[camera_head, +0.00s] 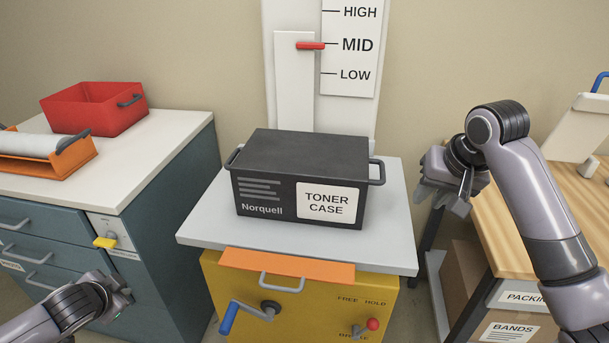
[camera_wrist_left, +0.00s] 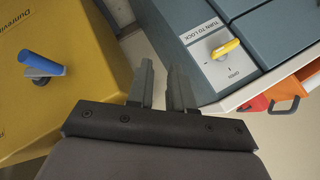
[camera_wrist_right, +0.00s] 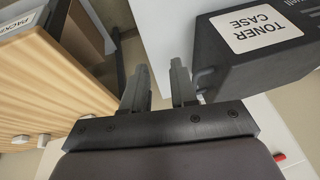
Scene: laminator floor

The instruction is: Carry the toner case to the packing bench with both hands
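The toner case (camera_head: 310,155) is a dark box with a white label and a grey handle at each end. It sits level on the light grey platform (camera_head: 215,228) of a yellow lift. Part of it shows in the right wrist view (camera_wrist_right: 222,55). My right gripper (camera_head: 440,192) is open and empty, to the right of the case's right handle and apart from it. My left gripper (camera_head: 122,288) is open and empty, low at the left, below and away from the case. The packing bench (camera_head: 497,228) has a wooden top and stands at the right, partly behind my right arm.
A teal cabinet (camera_head: 165,150) at left bears a red bin (camera_head: 95,112) and an orange tray (camera_head: 50,162). The lift has a blue-handled crank (camera_head: 230,316) and a red-knobbed lever (camera_head: 372,324). A height scale behind shows a red pointer (camera_head: 310,45) at MID. A cardboard box (camera_head: 462,275) is under the bench.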

